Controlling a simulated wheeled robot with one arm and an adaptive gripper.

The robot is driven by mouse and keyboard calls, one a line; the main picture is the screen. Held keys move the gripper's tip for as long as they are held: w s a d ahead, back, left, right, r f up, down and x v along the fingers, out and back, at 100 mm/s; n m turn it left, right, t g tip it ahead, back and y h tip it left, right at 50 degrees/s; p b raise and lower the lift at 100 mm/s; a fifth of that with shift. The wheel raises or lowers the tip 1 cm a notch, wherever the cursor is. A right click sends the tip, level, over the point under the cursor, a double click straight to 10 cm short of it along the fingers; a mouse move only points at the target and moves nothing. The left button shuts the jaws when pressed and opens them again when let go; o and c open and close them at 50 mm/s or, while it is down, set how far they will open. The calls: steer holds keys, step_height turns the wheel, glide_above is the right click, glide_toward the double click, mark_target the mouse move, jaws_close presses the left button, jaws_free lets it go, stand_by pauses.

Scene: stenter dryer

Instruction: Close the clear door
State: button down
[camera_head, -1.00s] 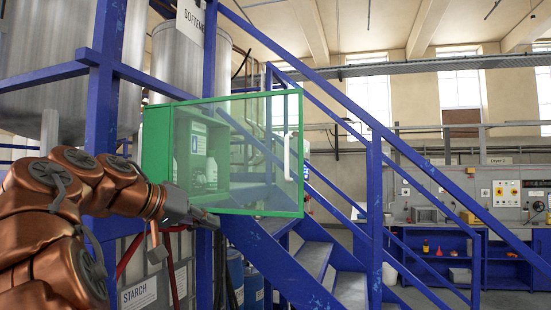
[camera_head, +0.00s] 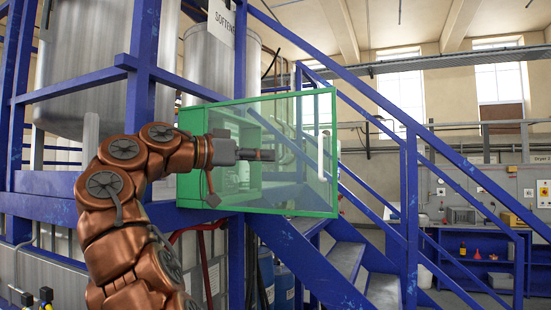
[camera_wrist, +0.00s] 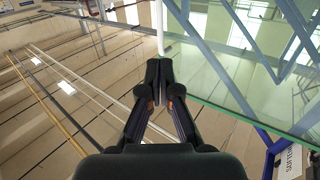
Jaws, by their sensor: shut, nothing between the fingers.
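The clear door (camera_head: 290,150) is a greenish pane in a green frame, with a white upright handle (camera_head: 321,158) near its right edge. It stands open, swung out to the right from the green cabinet (camera_head: 187,160). My gripper (camera_head: 272,155) is shut and empty, pointing right at about the door's mid-height; in the head view it overlaps the cabinet opening and the door's left part. In the wrist view, its closed fingertips (camera_wrist: 158,64) lie just left of the greenish pane (camera_wrist: 215,75). I cannot tell whether they touch it.
A blue stair with railings (camera_head: 408,200) rises just right of and below the door. A blue post (camera_head: 143,75) and steel tanks (camera_head: 85,70) stand behind my arm. A workbench (camera_head: 470,240) is at the far right.

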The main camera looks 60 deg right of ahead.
mark_target(310, 158)
steer(key=shift+x, duration=6.15)
steer(key=shift+s, duration=0.1)
